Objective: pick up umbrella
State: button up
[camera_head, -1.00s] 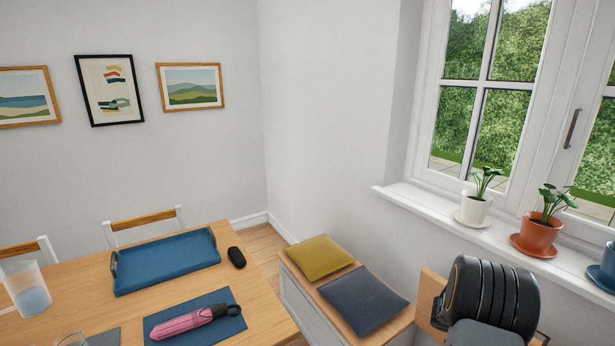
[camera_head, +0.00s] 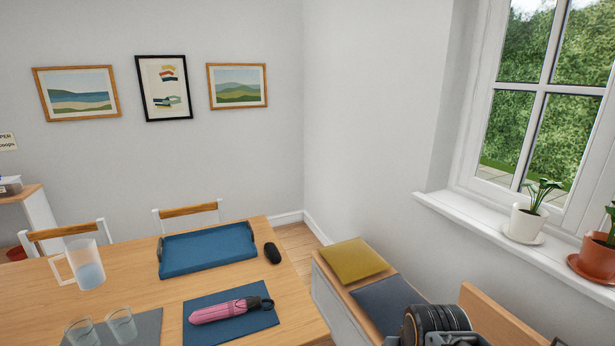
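A pink folded umbrella (camera_head: 220,311) with a dark handle lies on a dark blue placemat (camera_head: 253,322) near the right end of the wooden table (camera_head: 120,273). Nothing touches it from above. Part of my arm shows at the bottom right, beside the bench and apart from the umbrella. My gripper's fingers are not visible in this view.
A blue tray (camera_head: 208,250) and a small black object (camera_head: 272,253) lie behind the umbrella. A pitcher (camera_head: 89,269) and two glasses (camera_head: 121,325) stand to the left. A bench with yellow (camera_head: 352,260) and dark blue (camera_head: 388,304) cushions is right of the table.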

aim_at(238, 306)
jog(key=u, duration=1.05)
jog(key=i, duration=1)
